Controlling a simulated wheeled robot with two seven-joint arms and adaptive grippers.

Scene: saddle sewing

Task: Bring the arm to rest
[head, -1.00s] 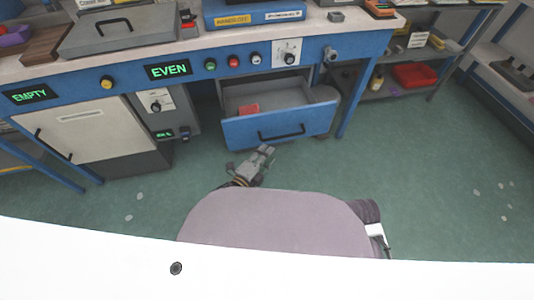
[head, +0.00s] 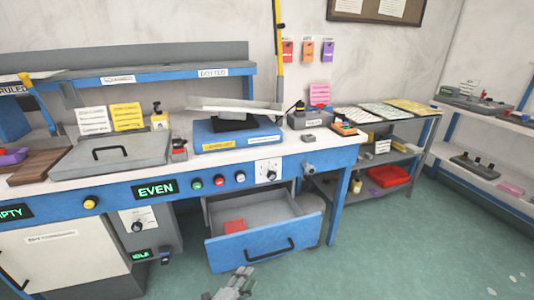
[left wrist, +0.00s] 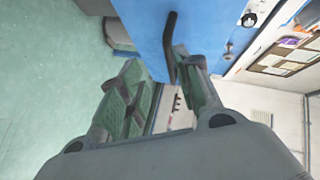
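My left gripper (head: 239,274) shows at the bottom edge of the head view, in front of and below the open drawer (head: 236,252). In the left wrist view its two fingers (left wrist: 160,95) are spread and nothing is held between them. The drawer's dark handle (head: 270,248) also shows in the left wrist view (left wrist: 170,45), close to one finger; I cannot tell whether they touch. A red item (head: 235,226) lies inside the drawer. My right gripper is not in view.
The blue-framed bench (head: 325,157) carries a grey lidded box (head: 110,155) and a blue-based device (head: 228,136). A shelf (head: 400,160) with a red bin (head: 388,176) stands right of it.

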